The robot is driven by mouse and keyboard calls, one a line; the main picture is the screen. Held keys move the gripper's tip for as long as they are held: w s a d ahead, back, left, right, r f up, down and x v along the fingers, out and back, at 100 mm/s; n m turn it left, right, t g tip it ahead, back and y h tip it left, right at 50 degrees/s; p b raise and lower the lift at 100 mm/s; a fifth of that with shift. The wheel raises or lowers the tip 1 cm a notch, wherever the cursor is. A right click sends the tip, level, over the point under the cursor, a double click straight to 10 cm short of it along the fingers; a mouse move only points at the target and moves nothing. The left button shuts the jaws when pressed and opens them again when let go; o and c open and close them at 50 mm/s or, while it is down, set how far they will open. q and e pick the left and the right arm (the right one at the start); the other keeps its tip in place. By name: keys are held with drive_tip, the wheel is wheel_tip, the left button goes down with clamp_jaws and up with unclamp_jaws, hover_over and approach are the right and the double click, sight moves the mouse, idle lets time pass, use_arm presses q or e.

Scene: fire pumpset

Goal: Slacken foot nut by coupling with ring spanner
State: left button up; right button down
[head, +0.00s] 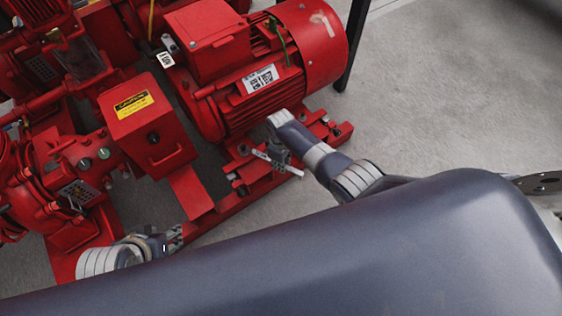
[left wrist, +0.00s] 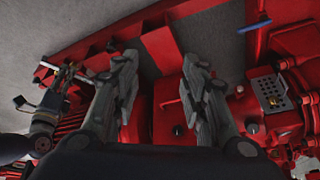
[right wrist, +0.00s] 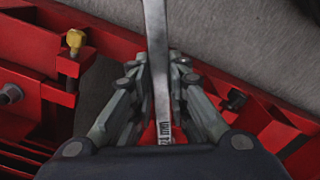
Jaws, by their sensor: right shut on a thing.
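My right gripper (head: 275,150) is shut on the ring spanner (head: 284,166), a slim pale bar, above the red base rail beside the motor (head: 262,75). In the right wrist view the spanner (right wrist: 157,50) runs up between the fingers, with size lettering at its lower end; its far end is cut off. Small dark bolts (head: 241,189) show on the rail near the coupling guard's side; I cannot tell which is the foot nut or whether the spanner touches one. My left gripper (left wrist: 158,75) is open and empty, low by the base frame's near edge (head: 177,238).
The red coupling guard (head: 150,125) with a yellow caution label stands left of the motor. The pump (head: 70,165) is further left. A yellow-headed bolt (right wrist: 75,40) stands on the frame in the right wrist view. Grey floor (head: 435,85) on the right is clear.

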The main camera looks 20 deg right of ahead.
drive_tip(key=shift+r, duration=0.25)
drive_tip(key=shift+r+p, duration=0.2)
drive_tip(key=shift+p, duration=0.2)
drive_tip(key=shift+r+p, duration=0.9)
use_arm(q)
drive_tip(key=shift+s+a+f+g, duration=0.1)
drive_tip(key=shift+s+f+g, duration=0.15)
drive_tip(key=shift+f, duration=0.55)
drive_tip(key=shift+s+a+f+g, duration=0.15)
drive_tip(key=shift+f+g, duration=0.2)
drive_tip(key=shift+f, duration=0.4)
use_arm(e)
drive_tip(key=shift+r, duration=0.15)
use_arm(q)
drive_tip(key=shift+d, duration=0.1)
